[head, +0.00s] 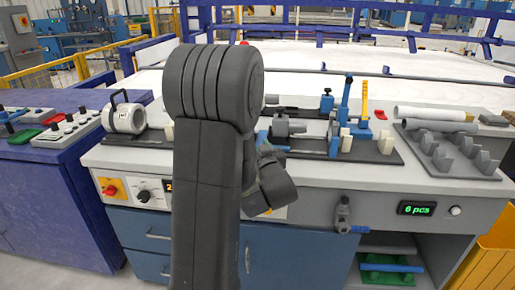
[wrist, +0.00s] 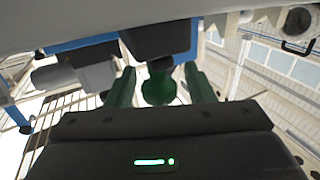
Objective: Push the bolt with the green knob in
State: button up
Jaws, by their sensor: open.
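In the wrist view my gripper (wrist: 160,70) shows two green fingers, spread apart. The green knob (wrist: 158,90) stands between them, with a gap on each side. Dark and blue fixture parts (wrist: 160,38) lie just beyond the fingertips. In the head view my arm covers the middle of the bench, and the knob is hidden behind it. The bolt's body cannot be made out in either view.
The grey workbench (head: 440,190) carries a clamp fixture with a blue lever (head: 345,92) and a yellow lever (head: 364,98). A rack (head: 450,150) with pipes (head: 430,114) is at right. A white ring-shaped device (head: 125,118) is at left.

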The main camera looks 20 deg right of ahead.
grip_shut()
jog(key=shift+w+d+b, duration=0.15)
jog(key=shift+w+d, duration=0.2)
jog(key=shift+w, duration=0.3)
jog(key=shift+w+d+b, duration=0.15)
jog(key=shift+w+d, duration=0.2)
jog(key=shift+w, duration=0.25)
jog(key=shift+r, duration=0.1)
grip_release()
jog(key=shift+w+d, duration=0.1)
